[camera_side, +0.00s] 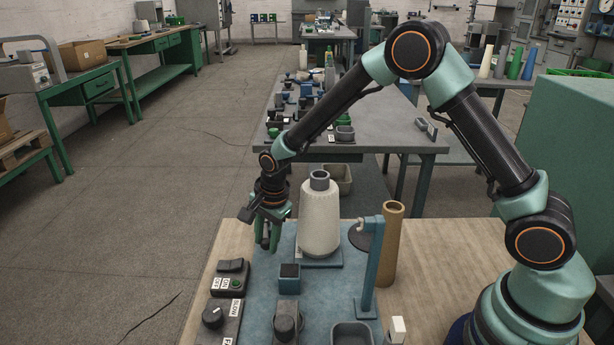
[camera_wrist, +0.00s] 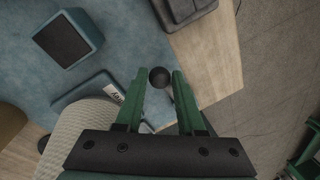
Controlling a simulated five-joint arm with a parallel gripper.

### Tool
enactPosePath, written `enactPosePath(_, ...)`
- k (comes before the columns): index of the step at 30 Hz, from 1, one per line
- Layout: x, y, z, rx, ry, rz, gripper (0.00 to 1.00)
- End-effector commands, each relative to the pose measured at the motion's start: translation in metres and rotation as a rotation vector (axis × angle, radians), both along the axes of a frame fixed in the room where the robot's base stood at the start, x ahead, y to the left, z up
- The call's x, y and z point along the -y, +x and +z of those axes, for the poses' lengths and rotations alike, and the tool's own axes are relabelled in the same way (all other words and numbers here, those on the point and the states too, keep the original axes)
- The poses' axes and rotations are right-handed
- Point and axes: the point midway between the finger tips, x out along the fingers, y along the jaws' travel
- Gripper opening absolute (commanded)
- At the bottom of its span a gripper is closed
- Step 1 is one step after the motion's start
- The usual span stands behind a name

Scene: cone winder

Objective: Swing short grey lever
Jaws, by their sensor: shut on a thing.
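My gripper (camera_side: 267,243) points down at the left of the blue plate in the side view, left of the white yarn cone. In the wrist view its two green fingers (camera_wrist: 159,85) stand on either side of the dark round knob of the short grey lever (camera_wrist: 160,77). The gripper is shut on this lever. The lever's shaft is mostly hidden, and in the side view the fingers hide the lever, so its tilt cannot be told.
The white yarn cone (camera_side: 320,222) stands close right of my gripper; it also shows in the wrist view (camera_wrist: 82,132). A dark-topped block (camera_side: 289,279), a switch box (camera_side: 231,279), a knob box (camera_side: 219,320), a blue post (camera_side: 374,265) and a brown tube (camera_side: 390,245) stand nearby.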

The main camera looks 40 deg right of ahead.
Motion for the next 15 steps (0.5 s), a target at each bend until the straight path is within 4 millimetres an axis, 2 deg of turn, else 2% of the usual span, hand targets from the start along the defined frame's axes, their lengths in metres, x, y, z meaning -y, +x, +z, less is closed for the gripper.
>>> enactPosePath(9, -0.016, 0.017, -0.001, -0.018, 0.053, -0.267, 0.0)
enactPosePath(15, -0.021, 0.023, 0.0, -0.027, 0.069, -0.366, 0.0)
